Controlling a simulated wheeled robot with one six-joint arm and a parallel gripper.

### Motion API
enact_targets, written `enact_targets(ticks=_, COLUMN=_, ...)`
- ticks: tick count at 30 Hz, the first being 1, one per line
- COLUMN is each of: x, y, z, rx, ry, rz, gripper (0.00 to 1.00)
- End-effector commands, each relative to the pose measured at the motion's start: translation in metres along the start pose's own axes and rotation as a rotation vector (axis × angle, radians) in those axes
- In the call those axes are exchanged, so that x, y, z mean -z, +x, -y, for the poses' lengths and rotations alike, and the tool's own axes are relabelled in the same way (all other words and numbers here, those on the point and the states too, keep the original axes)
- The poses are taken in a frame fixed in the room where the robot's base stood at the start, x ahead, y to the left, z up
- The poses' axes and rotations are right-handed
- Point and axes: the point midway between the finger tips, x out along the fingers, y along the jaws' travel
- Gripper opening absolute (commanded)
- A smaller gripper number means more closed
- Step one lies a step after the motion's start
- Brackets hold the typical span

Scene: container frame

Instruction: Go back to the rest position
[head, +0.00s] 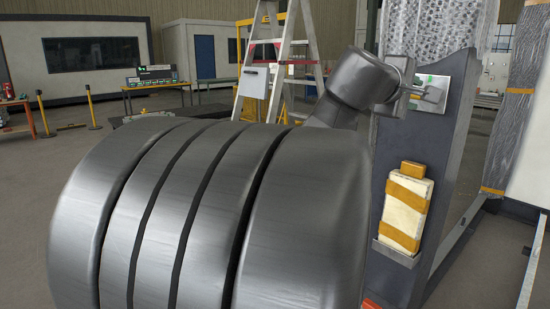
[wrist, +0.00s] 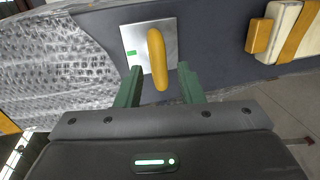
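My gripper (head: 428,95) is at the upper right of the head view, in front of a square metal plate (head: 441,82) on a dark grey upright panel (head: 425,140). In the wrist view the plate (wrist: 134,40) has a green mark and a yellow handle (wrist: 156,55). The two green fingers of my gripper (wrist: 159,78) are spread apart, one on each side of the handle, with a visible gap to it. Nothing is clamped between them. The handle is not clearly visible in the head view.
A cream block with orange bands (head: 405,208) rests on a small ledge of the panel, below the plate. Plastic-wrapped material (head: 437,25) stands behind the panel. A stepladder (head: 280,55) and a table (head: 155,88) stand farther back. Open floor (head: 40,190) lies to the left.

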Motion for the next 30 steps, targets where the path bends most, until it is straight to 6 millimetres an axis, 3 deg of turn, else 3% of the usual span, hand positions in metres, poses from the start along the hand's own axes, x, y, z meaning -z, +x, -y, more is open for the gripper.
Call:
enact_targets(ticks=8, x=0.000, y=0.050, z=-0.002, rx=0.002, ry=-0.016, rz=0.005, gripper=0.34)
enact_targets(ticks=21, x=0.001, y=0.046, z=-0.006, rx=-0.001, ry=-0.487, rz=0.096, gripper=0.34)
enact_targets(ticks=30, x=0.002, y=0.046, z=-0.005, rx=-0.005, ry=-0.598, rz=0.119, gripper=0.34)
